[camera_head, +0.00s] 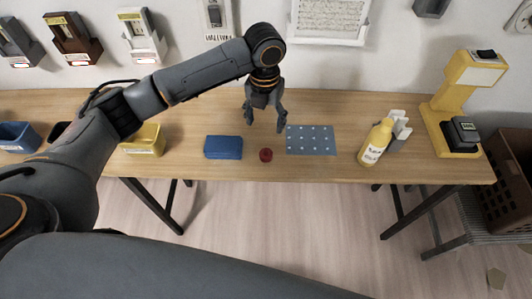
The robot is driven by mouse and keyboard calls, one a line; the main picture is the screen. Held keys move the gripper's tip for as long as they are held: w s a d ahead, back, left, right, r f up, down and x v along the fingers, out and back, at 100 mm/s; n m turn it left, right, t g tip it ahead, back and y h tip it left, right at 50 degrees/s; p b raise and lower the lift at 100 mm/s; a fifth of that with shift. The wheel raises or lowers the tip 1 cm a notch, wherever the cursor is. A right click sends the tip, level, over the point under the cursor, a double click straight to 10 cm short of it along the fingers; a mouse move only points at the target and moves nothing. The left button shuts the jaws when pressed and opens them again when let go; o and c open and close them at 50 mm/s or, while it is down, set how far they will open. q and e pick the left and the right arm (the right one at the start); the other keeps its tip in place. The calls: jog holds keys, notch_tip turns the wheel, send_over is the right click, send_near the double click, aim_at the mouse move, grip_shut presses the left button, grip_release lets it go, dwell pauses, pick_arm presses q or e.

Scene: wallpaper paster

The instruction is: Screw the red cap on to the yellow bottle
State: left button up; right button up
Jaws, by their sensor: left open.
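The red cap (266,155) lies on the wooden table near its front edge, between a blue block and a grey dotted plate. The yellow bottle (375,143) stands towards the right of the table, leaning slightly in the picture, with a pale label on its front. Its top end looks yellow and narrow. My left gripper (265,123) hangs above the table, behind the red cap in the picture, with its fingers apart and nothing between them. It does not touch the cap or the bottle. My right gripper is not in view.
The blue block (223,147) and the grey dotted plate (311,140) flank the cap. A white object (399,127) stands behind the bottle. A yellow device (458,110) stands at the right end. Blue (18,138) and yellow (143,140) bins sit at left.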

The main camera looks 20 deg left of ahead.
pick_arm(q)
jog(key=shift+f, duration=0.1)
jog(key=p, duration=0.1)
send_over(265, 151)
jog(key=f, duration=0.7)
jog(key=shift+w+f, duration=0.25)
jog(key=shift+f, duration=0.5)
jog(key=shift+s+f, duration=0.1)
jog(key=shift+f, duration=0.2)
jog(key=f, duration=0.1)
jog(key=f+p, duration=0.1)
jog(key=f, duration=0.1)
jog(key=shift+s+d+f, duration=0.1)
jog(key=shift+s+f, duration=0.1)
jog(key=shift+f, duration=0.6)
